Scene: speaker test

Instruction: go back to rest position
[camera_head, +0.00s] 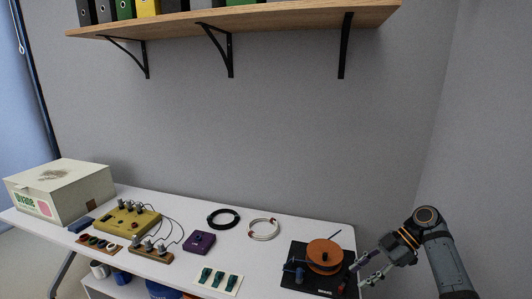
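My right gripper (362,272) is at the lower right of the head view, at the right end of the white table (255,264). Its two fingers are spread apart, and nothing shows between them. Its fingertips point left, close to the right edge of a black board (292,254) that carries an orange disc (325,254). I cannot tell whether they touch the board. My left gripper is not in view.
A yellow box (128,219) with knobs, a purple box (199,242), a black cable coil (223,218) and a pale cable coil (263,229) lie on the table. A large carton (75,205) stands far left. A wooden shelf (270,20) hangs above. The wall space between is clear.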

